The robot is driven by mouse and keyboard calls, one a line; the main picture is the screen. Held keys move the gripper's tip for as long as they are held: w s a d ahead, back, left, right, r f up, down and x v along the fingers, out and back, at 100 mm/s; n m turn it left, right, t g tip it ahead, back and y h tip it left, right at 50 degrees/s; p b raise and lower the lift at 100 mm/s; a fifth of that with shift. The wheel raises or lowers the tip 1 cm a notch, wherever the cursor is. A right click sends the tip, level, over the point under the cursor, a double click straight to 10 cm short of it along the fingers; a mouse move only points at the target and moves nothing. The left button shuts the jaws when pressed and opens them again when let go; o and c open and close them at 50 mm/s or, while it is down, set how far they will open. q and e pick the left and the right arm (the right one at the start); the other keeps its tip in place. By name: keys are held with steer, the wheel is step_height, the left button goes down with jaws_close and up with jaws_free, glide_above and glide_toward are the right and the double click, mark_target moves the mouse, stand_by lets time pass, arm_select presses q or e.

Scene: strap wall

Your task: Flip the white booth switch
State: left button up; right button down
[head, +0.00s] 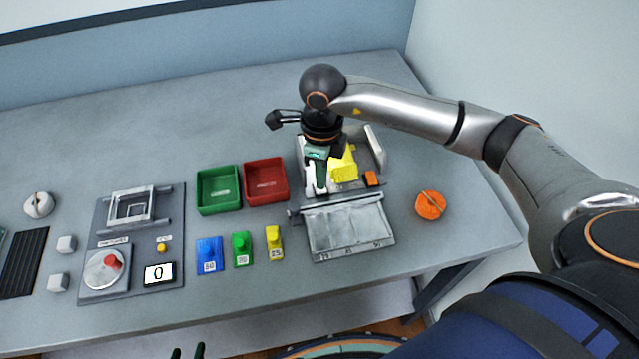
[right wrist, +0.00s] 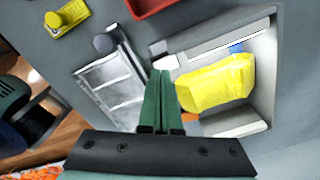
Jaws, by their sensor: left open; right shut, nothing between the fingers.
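The booth is a pale open box with a hinged clear panel (head: 348,228) lying flat at its front; the panel also shows in the right wrist view (right wrist: 112,88). A yellow package (head: 344,166) lies inside, seen large in the right wrist view (right wrist: 218,84). My right gripper (head: 320,188) is shut and empty, pointing down at the booth's left side. In the right wrist view its green fingertips (right wrist: 160,74) are close to a small white piece (right wrist: 168,62), possibly the switch; I cannot tell contact. My left gripper (head: 188,352) is open at the bottom edge.
Green (head: 218,188) and red (head: 266,182) trays stand left of the booth. Blue (head: 209,256), green (head: 242,250) and yellow (head: 274,243) labelled blocks sit in front. An orange round object (head: 430,205) lies right. A scale-like panel (head: 140,210) is further left. The table's back is clear.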

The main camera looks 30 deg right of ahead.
steer(key=shift+f+b, duration=0.9)
steer(key=shift+f, duration=0.1)
stand_by(0.4)
step_height(320, 180, up, 8)
steer(key=p, duration=0.5)
stand_by(0.3)
steer(key=shift+s, duration=0.1)
stand_by(0.4)
